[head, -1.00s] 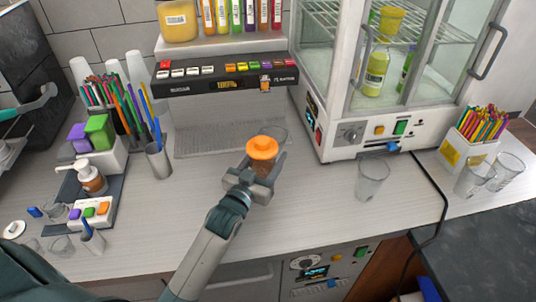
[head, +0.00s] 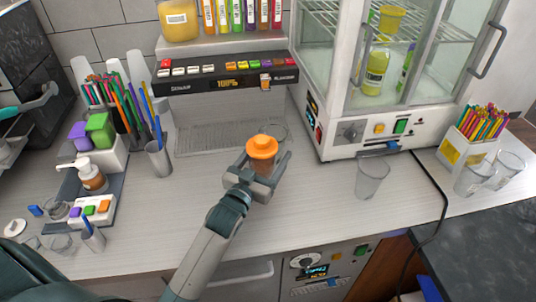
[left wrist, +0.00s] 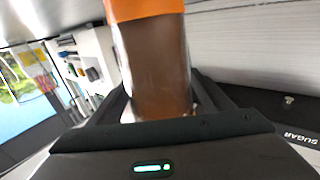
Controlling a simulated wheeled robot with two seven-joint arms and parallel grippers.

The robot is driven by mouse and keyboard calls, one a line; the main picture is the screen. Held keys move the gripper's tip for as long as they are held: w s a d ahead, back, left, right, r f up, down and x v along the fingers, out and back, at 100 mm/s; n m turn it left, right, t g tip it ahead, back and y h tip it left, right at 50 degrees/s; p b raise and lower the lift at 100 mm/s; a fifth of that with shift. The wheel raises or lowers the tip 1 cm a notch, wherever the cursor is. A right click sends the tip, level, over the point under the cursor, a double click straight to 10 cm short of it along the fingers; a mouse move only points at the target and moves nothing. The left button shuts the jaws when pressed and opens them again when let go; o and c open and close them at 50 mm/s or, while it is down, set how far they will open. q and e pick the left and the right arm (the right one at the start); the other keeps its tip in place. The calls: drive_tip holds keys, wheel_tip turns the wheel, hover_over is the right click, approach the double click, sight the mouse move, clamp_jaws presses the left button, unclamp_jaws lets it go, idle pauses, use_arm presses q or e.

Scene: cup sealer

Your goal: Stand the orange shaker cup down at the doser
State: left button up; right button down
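The orange-lidded shaker cup (head: 262,147) has a clear body with brown contents and is close to upright just in front of the doser (head: 225,82). The doser is a black panel with coloured buttons over a ribbed tray (head: 205,138). My left gripper (head: 264,164) has its fingers on either side of the cup's body and appears shut on it. In the left wrist view, the cup (left wrist: 152,65) stands between both fingers (left wrist: 160,108). Whether its base touches the counter is hidden. My right gripper is not in view.
Another clear cup (head: 371,178) stands right, before the white glass-doored cabinet (head: 350,140). A grey pen holder (head: 158,160) is left. The counter (head: 300,215) in front is clear.

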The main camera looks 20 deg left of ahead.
sight(258, 173)
use_arm(q)
drive_tip(key=shift+s+d+f, duration=0.15)
drive_tip(key=shift+d+f, duration=0.05)
drive_tip(key=shift+f, duration=0.85)
drive_tip(key=shift+r, duration=0.45)
drive_tip(key=shift+s+a+f, duration=0.1)
drive_tip(key=shift+s+f, duration=0.05)
drive_tip(key=shift+f, duration=0.05)
drive_tip(key=s, duration=0.2)
drive_tip(key=s+b, duration=0.1)
drive_tip(key=s, duration=0.1)
drive_tip(key=s+b, duration=0.1)
drive_tip(key=s, duration=0.1)
drive_tip(key=shift+a+r, duration=0.1)
drive_tip(key=shift+r, duration=0.15)
drive_tip(key=shift+s+r, duration=0.15)
drive_tip(key=shift+s, duration=0.2)
drive_tip(key=shift+a+r, duration=0.15)
drive_tip(key=shift+r, duration=0.1)
